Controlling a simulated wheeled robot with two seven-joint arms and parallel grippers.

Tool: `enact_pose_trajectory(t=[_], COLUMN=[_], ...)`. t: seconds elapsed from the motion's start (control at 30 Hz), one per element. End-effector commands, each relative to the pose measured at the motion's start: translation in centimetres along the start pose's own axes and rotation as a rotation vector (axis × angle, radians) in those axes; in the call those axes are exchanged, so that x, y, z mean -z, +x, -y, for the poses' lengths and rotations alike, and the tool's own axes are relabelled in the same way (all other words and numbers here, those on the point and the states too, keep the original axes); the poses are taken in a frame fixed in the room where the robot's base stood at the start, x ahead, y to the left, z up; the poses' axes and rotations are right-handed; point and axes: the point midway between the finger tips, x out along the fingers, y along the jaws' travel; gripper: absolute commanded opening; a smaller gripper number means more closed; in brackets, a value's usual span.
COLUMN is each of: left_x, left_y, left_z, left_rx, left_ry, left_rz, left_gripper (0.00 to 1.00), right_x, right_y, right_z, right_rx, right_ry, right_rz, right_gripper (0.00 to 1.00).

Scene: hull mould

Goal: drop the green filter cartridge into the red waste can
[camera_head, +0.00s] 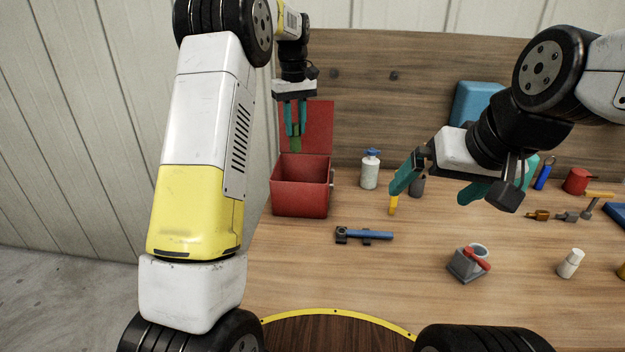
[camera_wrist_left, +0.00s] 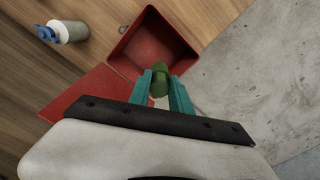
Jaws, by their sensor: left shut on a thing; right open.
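The green filter cartridge (camera_wrist_left: 160,80) is held between the teal fingers of my left gripper (camera_wrist_left: 165,88). In the head view the cartridge (camera_head: 295,141) hangs below the left gripper (camera_head: 295,120), in front of the raised red lid. The red waste can (camera_head: 300,195) stands open at the back left of the table. In the left wrist view its open mouth (camera_wrist_left: 150,45) lies just past the cartridge, which overlaps the near rim in the picture. My right gripper (camera_head: 432,190) is open above the table, right of the can.
A white bottle with a blue cap (camera_head: 370,172) stands right of the can. A blue tool (camera_head: 365,236) lies in front. A grey block with a red lever (camera_head: 468,262) and a small white bottle (camera_head: 570,263) stand at the right. A yellow object (camera_head: 393,205) is below the right gripper.

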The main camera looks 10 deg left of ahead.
Motion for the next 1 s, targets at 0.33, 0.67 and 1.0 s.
enact_pose_trajectory(t=[0.33, 0.67, 1.0], left_x=[0.0, 0.0, 0.0], left_y=[3.5, 4.0, 4.0], left_z=[0.0, 0.0, 0.0], left_rx=[0.001, 0.0, 0.0], left_ry=[0.001, 0.001, 0.001], left_rz=[0.001, 0.0, 0.0], left_gripper=[0.0, 0.0, 0.5], right_x=[0.0, 0.0, 0.0], right_y=[0.0, 0.0, 0.0], right_z=[0.0, 0.0, 0.0], right_rx=[0.0, 0.0, 0.0], right_ry=[0.0, 0.0, 0.0], right_rz=[0.0, 0.001, 0.001], right_gripper=[1.0, 1.0, 1.0])
